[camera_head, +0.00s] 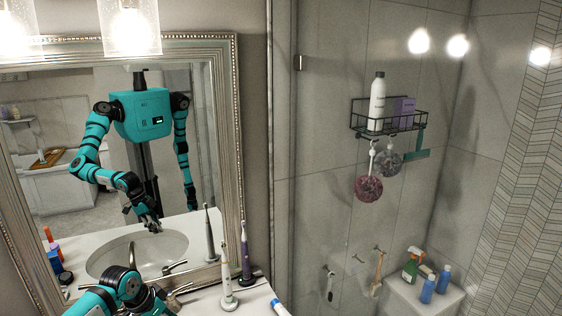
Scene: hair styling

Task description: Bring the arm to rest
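My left arm (118,286) comes in at the bottom left, bent over the front of the white counter. Its gripper (168,302) is at the bottom edge, small and partly cut off, so I cannot tell whether it is open or shut. The mirror (228,130) reflects my teal body, with the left arm reaching forward and its dark gripper low in front of the sink. My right gripper is not directly in view.
A white electric toothbrush (227,275) and a purple one (246,255) stand on the counter right of my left gripper. A tube (280,308) lies at the bottom. Behind the glass are a wire shelf (391,124) and several bottles on a ledge (400,292).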

